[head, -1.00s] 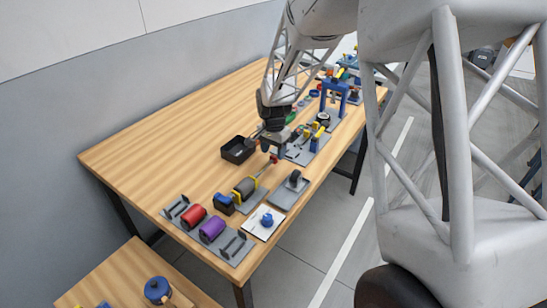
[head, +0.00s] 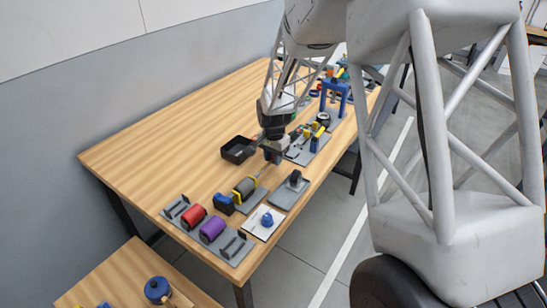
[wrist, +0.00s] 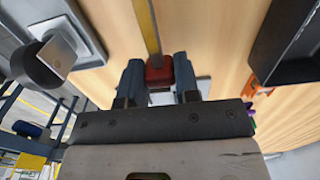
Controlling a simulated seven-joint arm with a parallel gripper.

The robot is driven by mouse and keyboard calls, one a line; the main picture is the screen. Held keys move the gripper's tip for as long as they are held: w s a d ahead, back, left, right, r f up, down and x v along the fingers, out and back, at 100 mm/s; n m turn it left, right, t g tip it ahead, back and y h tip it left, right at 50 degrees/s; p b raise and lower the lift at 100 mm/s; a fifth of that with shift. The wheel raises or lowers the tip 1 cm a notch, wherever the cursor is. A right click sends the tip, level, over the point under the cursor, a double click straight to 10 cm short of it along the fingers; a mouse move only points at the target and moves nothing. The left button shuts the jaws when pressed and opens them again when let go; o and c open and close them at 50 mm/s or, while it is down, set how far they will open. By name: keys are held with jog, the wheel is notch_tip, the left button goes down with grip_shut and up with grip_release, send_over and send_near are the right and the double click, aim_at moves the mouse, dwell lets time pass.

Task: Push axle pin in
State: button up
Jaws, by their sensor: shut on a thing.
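In the wrist view my gripper (wrist: 157,78) has its two blue fingers on either side of a red pin head (wrist: 158,70) and is shut on it. The brass-coloured shaft of the axle pin (wrist: 148,25) runs from the head up out of the picture. In the head view my gripper (head: 272,158) is low over the table, up and right of the grey roller with yellow ends (head: 245,188). The roller lies beside a blue block (head: 224,203). The pin head is hidden there by my gripper. How deep the shaft sits is not visible.
A black tray (head: 237,150) stands left of my gripper. A dark upright part on a grey plate (head: 290,190) stands to the right. Red (head: 193,216) and purple (head: 212,229) rollers lie nearer the front.

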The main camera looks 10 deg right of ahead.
aim_at(266, 165)
grip_shut()
jog(key=shift+s+a, duration=1.6)
jog(key=o, duration=0.9)
grip_release()
jog(key=shift+r, duration=0.1)
jog(key=shift+r, duration=3.85)
